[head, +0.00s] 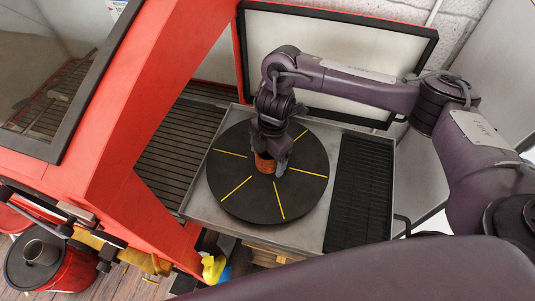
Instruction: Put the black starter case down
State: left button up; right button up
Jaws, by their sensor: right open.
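My right gripper (270,163) is over the middle of a round black turntable (305,185) with yellow radial lines. Its jaws are open and point down, around or just above a small orange-brown, copper-looking piece (264,163) at the turntable's centre. The gripper hides much of this piece, and I cannot tell if the jaws touch it. I cannot make out a black starter case as a separate thing; any black part there is hidden or blends with the gripper and turntable. My left gripper is not in view.
The turntable sits in a grey metal tray (228,220) with a black ribbed mat (358,190) at right. A red cabinet (125,150) with a raised framed lid (335,50) surrounds the left and back. A red bucket (70,270) stands lower left. Most of the turntable's outer ring is clear.

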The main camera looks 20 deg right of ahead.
jog(key=shift+r, duration=0.15)
notch_tip(320, 180, up, 12)
jog(key=d, duration=0.1)
jog(key=shift+w+d, duration=0.15)
jog(key=shift+w, duration=0.15)
